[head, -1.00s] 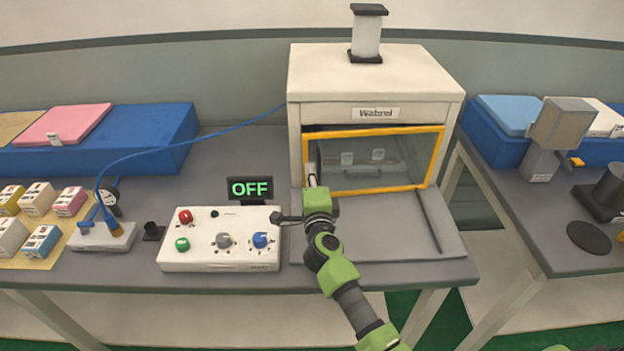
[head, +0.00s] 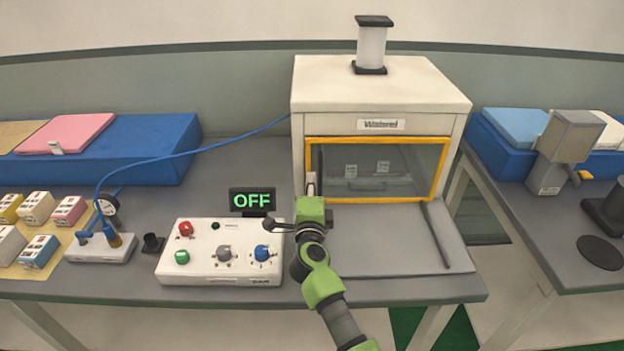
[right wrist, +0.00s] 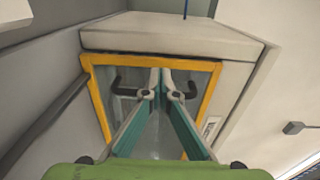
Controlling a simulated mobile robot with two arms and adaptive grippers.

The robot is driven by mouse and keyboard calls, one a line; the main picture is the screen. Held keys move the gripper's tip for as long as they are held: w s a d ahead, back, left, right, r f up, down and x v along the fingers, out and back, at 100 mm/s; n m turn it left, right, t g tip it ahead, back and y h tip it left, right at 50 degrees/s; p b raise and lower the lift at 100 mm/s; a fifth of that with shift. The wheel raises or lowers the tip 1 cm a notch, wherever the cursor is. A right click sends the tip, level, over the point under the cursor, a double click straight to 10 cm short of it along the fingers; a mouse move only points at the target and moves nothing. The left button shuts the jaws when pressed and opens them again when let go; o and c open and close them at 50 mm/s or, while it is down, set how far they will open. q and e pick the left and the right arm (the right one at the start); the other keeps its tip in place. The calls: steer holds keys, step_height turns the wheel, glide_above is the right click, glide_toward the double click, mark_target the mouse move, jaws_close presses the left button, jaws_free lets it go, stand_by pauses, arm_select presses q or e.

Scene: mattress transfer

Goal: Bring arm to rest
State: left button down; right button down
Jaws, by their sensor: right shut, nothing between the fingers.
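My right gripper (head: 311,184) is at the lower left corner of the orange-framed window of the white box machine (head: 384,85). Its fingers are shut with nothing between them. In the right wrist view, the fingertips (right wrist: 163,85) meet in front of the orange-framed window (right wrist: 205,110); whether they touch it is unclear. My green and grey right arm reaches in from the lower middle of the head view, between the control box and the machine's front plate. My left gripper is out of view.
A white control box (head: 218,268) with knobs and buttons stands just left of my arm. A display (head: 252,200) behind it reads OFF. A grey plate (head: 395,255) lies clear before the machine. A second table (head: 525,235) stands right, across a gap.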

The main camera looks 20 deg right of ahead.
steer(key=s+a+r+n+t+y, duration=0.3)
steer(key=s+a+r+n+y, duration=0.2)
steer(key=s+a+n+y, duration=0.7)
steer(key=s+a+f+n+g+y, duration=0.3)
steer(key=s+a+f+n+g, duration=0.1)
steer(key=s+f+n+g, duration=0.55)
steer(key=s+d+f+n+g+h, duration=0.1)
steer(key=s+d+f+g+h, duration=0.15)
steer(key=s+d+f, duration=0.4)
steer(key=s+d+f+g+h, duration=0.2)
steer(key=s+d+h, duration=0.2)
steer(key=s, duration=0.5)
steer(key=s+d+f+n+g+h, duration=0.1)
steer(key=s+d+f+g+h, duration=0.25)
steer(key=s+d, duration=0.35)
step_height(320, 180, down, 27)
steer(key=s+a, duration=0.1)
steer(key=s, duration=0.1)
steer(key=s+d+f+g, duration=0.1)
steer(key=s+d+f, duration=0.1)
steer(key=s+f, duration=1.4)
steer(key=shift+s+d+f+g+y, duration=0.15)
steer(key=shift+s+d+g+y, duration=0.2)
steer(key=shift+s, duration=0.45)
